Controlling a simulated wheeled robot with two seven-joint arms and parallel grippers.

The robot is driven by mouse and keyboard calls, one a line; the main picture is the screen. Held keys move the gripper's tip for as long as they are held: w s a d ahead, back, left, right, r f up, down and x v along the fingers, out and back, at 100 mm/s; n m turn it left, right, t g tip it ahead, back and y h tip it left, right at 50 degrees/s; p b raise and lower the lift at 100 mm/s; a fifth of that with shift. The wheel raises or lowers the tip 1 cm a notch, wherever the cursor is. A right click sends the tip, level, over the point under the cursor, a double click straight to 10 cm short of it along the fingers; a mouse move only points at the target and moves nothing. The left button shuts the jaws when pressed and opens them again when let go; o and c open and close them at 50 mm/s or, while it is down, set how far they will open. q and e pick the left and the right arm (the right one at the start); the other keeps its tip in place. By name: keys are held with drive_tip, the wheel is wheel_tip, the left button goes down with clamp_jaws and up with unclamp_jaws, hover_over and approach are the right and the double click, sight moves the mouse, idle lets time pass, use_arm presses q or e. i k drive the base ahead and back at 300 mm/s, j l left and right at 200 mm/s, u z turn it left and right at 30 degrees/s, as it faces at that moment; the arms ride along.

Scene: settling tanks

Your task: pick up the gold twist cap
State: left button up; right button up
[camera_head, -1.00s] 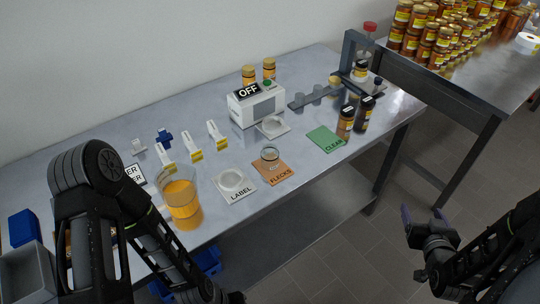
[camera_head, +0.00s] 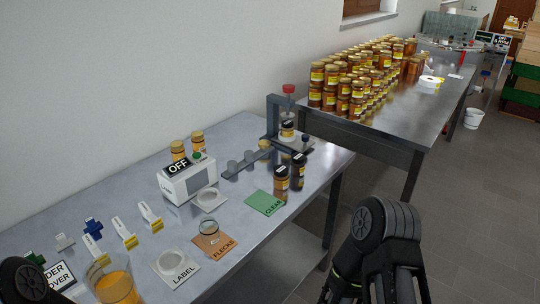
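A small gold round piece (camera_head: 265,145), which looks like the gold twist cap, sits on the bench beside the grey frame with the red knob (camera_head: 289,89). It is too small for me to be sure of its shape. Two jars with gold lids (camera_head: 179,150) stand behind the white box marked OFF (camera_head: 188,180). Only dark upper links of my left arm show at the lower left and of my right arm at the lower right. Neither gripper is in view, and neither arm link is near the gold piece.
A green CLEAR mat (camera_head: 264,203), a FLECKS mat (camera_head: 207,251) and a LABEL mat (camera_head: 188,275) lie in front. Grey floor is open at the right.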

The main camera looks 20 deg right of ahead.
sight(264, 143)
drive_tip(key=u, duration=0.65)
drive_tip(key=l+u, duration=0.4)
drive_tip(key=k+l+u, duration=0.1)
drive_tip(key=l+u, duration=0.35)
drive_tip(key=k+l+u, duration=0.1)
drive_tip(key=l+u, duration=0.15)
drive_tip(key=u, duration=0.15)
drive_tip(key=k+l+u, duration=0.15)
drive_tip(key=l+u, duration=0.25)
drive_tip(key=k+l+u, duration=0.15)
drive_tip(key=k+l, duration=0.4)
drive_tip(key=k+l+u, duration=0.15)
drive_tip(key=k+l, duration=0.45)
drive_tip(key=k+l+u, duration=0.15)
drive_tip(key=k+l, duration=0.45)
drive_tip(key=k+l+u, duration=0.15)
drive_tip(key=k+l, duration=0.3)
drive_tip(key=k, duration=0.2)
